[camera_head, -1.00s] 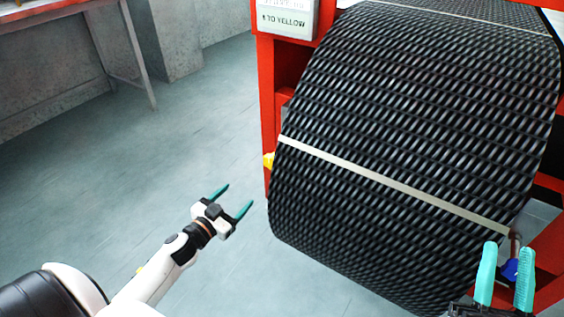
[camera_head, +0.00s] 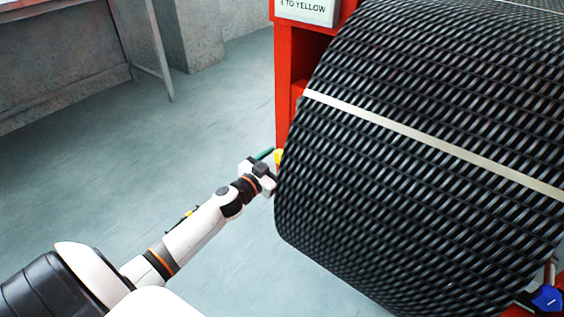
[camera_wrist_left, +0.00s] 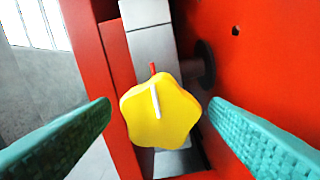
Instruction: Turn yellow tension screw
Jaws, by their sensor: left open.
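The yellow tension screw (camera_wrist_left: 162,112) is a star-shaped knob with a white line and a small red mark at its top edge. It sits in front of a grey metal block on the red frame. In the left wrist view my left gripper (camera_wrist_left: 160,133) is open, with one teal finger on each side of the knob and gaps between. In the head view only a sliver of the yellow screw (camera_head: 278,157) shows beside the left gripper (camera_head: 268,160), at the belt's left edge. My right gripper is not in view.
The black mesh belt (camera_head: 400,170) with a pale cross strip fills the right side, close to my left gripper. The red frame (camera_head: 288,80) carries a sign ending in "TO YELLOW". A blue knob (camera_head: 546,298) is at lower right. The floor at left is clear.

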